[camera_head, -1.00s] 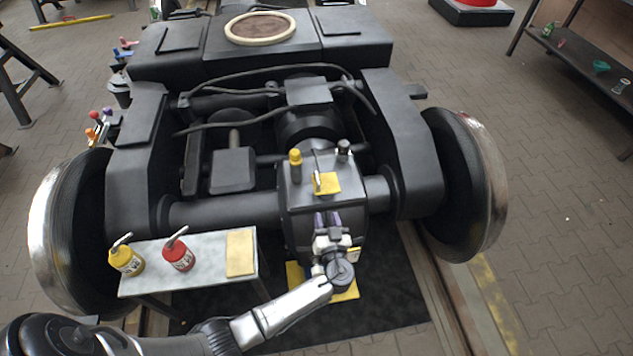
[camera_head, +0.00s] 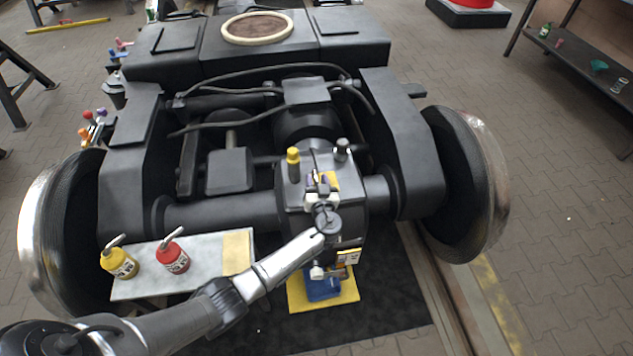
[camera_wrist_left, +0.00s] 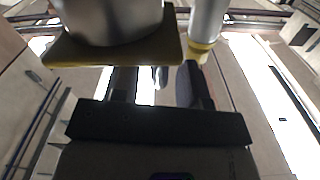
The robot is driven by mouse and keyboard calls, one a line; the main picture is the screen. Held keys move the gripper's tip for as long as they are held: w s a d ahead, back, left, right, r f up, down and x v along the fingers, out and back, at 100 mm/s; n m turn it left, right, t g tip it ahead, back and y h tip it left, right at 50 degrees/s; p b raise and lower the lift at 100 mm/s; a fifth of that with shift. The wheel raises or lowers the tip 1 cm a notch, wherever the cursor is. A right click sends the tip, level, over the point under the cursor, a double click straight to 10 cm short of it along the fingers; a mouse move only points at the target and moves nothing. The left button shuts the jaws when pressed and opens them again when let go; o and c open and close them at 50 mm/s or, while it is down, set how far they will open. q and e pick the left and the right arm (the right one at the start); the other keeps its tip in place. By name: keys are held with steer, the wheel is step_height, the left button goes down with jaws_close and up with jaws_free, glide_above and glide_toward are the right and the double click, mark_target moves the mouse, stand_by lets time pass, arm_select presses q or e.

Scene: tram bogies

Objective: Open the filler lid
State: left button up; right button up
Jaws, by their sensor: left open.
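The yellow filler lid (camera_head: 331,179) lies on top of the dark gearbox housing (camera_head: 294,196), partly hidden behind my left gripper. My left gripper (camera_head: 318,181) is open, its fingers right at the lid in the head view; whether they touch it is unclear. In the left wrist view, the two dark fingers of the gripper (camera_wrist_left: 158,86) stand apart with nothing visibly held between them. Above them are a yellow-edged plate (camera_wrist_left: 120,52) under a grey cylinder and a second cylinder with a yellow end. My right gripper is not in view.
A yellow-topped post (camera_head: 293,160) and a grey knob (camera_head: 342,148) stand on the housing near the lid. A small table (camera_head: 205,255) holds a yellow can (camera_head: 121,263) and a red can (camera_head: 174,258). A blue container (camera_head: 322,286) stands on a yellow mat below the housing.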

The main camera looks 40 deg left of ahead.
arm_select(q)
steer(key=shift+w+a, duration=0.1)
steer(key=shift+a, duration=0.05)
steer(key=shift+c, duration=0.4)
jaws_close()
